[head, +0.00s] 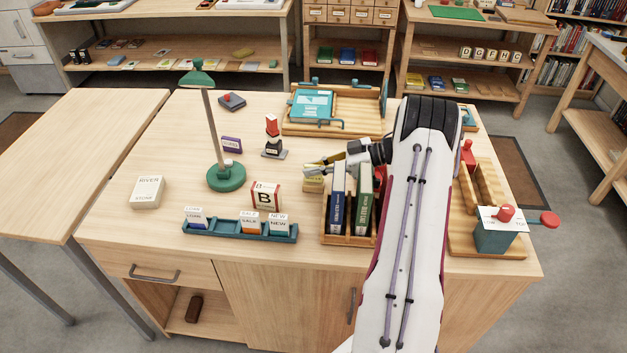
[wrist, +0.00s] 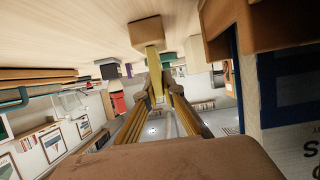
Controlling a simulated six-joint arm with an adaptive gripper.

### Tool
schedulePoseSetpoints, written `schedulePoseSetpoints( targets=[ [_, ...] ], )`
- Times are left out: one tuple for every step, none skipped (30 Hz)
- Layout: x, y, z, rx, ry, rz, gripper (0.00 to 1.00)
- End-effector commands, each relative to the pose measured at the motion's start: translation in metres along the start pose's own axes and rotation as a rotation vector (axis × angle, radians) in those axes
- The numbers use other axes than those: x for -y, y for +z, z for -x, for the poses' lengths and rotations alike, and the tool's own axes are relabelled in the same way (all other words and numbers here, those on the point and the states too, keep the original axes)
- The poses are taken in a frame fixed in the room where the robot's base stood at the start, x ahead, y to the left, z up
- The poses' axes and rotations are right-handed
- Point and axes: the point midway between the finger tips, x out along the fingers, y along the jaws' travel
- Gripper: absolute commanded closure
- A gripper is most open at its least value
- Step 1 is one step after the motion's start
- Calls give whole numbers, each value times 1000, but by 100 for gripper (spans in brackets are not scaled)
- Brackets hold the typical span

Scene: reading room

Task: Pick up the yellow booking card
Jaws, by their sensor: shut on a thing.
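The yellow booking card (wrist: 154,82) is a narrow yellow strip between my fingertips in the wrist view. Its far end meets a small wooden block (wrist: 147,31) on the table top; I cannot tell whether it still sits in the block. My gripper (wrist: 157,92) is shut on the card. In the head view my gripper (head: 318,164) is at the left of my arm, just above a small yellowish block (head: 313,184) beside the book rack. The card is too small to make out clearly there.
A wooden rack (head: 347,239) with blue and green books stands close right of my gripper. A wooden tray (head: 352,98) lies behind. The left table is clear.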

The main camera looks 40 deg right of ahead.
Motion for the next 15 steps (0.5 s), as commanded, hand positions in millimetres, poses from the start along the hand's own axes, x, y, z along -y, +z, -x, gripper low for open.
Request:
schedulePoseSetpoints(
  targets=[
    [0,0,0,0,0,0,100],
    [0,-1,0,0,0,1,100],
    [0,-1,0,0,0,1,100],
    [0,-2,1,0,0,1,100],
    [0,-2,1,0,0,1,100],
    [0,-4,2,0,1,1,100],
    [0,-5,2,0,1,2,100],
    [0,-7,3,0,1,2,100],
    [-1,-9,4,0,1,2,100],
    [-1,-11,5,0,1,2,100],
    [-1,-14,6,0,1,2,100],
    [-1,-17,7,0,1,2,100],
    [-1,-20,8,0,1,2,100],
    [-1,-24,10,1,1,3,100],
    [-1,-28,12,1,1,4,100]
  ],
)
